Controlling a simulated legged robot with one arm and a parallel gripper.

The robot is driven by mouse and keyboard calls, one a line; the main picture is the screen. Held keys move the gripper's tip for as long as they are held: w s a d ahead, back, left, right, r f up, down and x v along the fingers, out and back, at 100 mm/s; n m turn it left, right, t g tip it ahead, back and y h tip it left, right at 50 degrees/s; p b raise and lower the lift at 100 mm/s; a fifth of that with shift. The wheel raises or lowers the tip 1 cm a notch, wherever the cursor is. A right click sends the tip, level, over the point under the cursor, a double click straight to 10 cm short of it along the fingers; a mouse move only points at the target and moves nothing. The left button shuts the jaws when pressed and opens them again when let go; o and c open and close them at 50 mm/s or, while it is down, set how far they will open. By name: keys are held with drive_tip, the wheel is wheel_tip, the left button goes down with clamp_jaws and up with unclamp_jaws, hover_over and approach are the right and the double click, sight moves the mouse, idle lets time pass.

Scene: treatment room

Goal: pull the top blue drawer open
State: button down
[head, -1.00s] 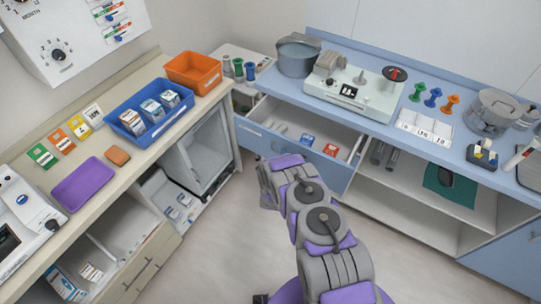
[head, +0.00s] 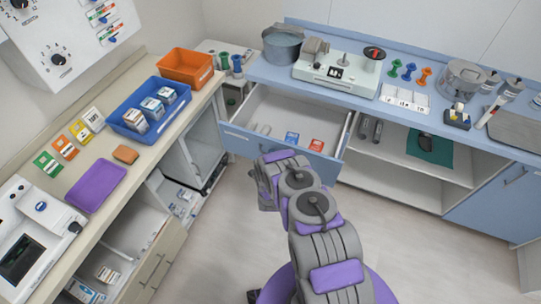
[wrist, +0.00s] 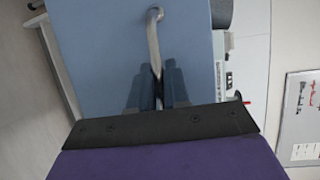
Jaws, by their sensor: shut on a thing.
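The top blue drawer (head: 278,147) stands pulled out from under the blue counter in the head view, with its inside showing. Small red and blue boxes and some pale items lie in it. In the wrist view the blue drawer front (wrist: 100,45) fills the upper middle, with a metal bar handle (wrist: 154,40) on it. My gripper (wrist: 158,88) is shut on the handle, its dark fingers on both sides of the bar. In the head view my arm covers part of the drawer front, and the fingers are hidden behind it.
The blue counter (head: 345,83) holds a white device, a metal pot and colored pegs. Open shelves (head: 400,165) lie right of the drawer. The beige counter (head: 150,165) at left carries a blue bin, an orange bin and a purple tray. Floor in front is clear.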

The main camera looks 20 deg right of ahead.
drive_tip(key=shift+f, duration=0.2)
drive_tip(key=c, duration=1.2)
unclamp_jaws()
drive_tip(key=shift+w, duration=0.1)
drive_tip(key=shift+r, duration=0.1)
drive_tip(key=p+v, duration=0.3)
drive_tip(key=v, duration=1.4)
drive_tip(key=shift+a+p, duration=0.1)
drive_tip(key=shift+p, duration=0.25)
